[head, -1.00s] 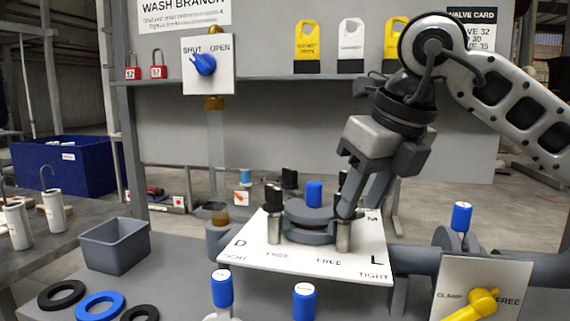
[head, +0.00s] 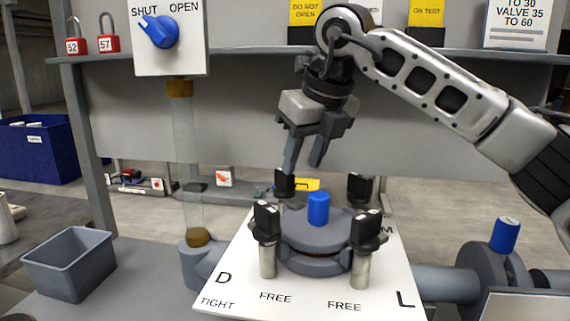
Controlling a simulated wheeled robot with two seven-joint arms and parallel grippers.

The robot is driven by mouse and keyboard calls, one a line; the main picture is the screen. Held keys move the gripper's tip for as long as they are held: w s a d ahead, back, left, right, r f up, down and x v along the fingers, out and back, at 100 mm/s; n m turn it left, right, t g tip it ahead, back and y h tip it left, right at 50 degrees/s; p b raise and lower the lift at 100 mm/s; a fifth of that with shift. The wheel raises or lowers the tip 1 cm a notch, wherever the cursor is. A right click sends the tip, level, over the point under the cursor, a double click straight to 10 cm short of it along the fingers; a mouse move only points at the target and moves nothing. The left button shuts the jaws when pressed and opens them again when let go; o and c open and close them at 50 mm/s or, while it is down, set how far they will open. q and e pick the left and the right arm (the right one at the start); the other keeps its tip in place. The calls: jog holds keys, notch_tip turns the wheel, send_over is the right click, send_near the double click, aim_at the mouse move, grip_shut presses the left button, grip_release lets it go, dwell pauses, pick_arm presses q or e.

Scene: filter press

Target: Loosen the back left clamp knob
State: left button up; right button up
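The filter press has a round grey lid (head: 307,255) with a blue knob (head: 318,208) on top and several black clamp knobs around it on a white plate (head: 225,292). The back left clamp knob (head: 284,183) stands behind the lid, its lower part partly hidden. My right gripper (head: 302,168) hangs just above this knob, fingers pointing down and apart with nothing between them. Its left fingertip shows close to the knob's top; I cannot tell whether they touch. My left gripper is out of view.
The front left knob (head: 266,222), front right knob (head: 366,230) and back right knob (head: 359,188) stand close by. A clear vertical pipe (head: 186,150) rises left of the press. A grey bin (head: 70,262) sits at the left. A shelf edge runs behind my arm.

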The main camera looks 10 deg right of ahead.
aim_at(288, 188)
jog(key=w, duration=0.1)
jog(key=w+a, duration=0.1)
jog(key=w+p, duration=0.1)
jog(key=shift+w+a+r, duration=0.1)
jog(key=shift+w+a, duration=0.15)
jog(key=shift+a, duration=0.05)
jog(key=x, duration=0.5)
jog(key=shift+s+d, duration=0.15)
jog(key=shift+d, duration=0.05)
grip_shut()
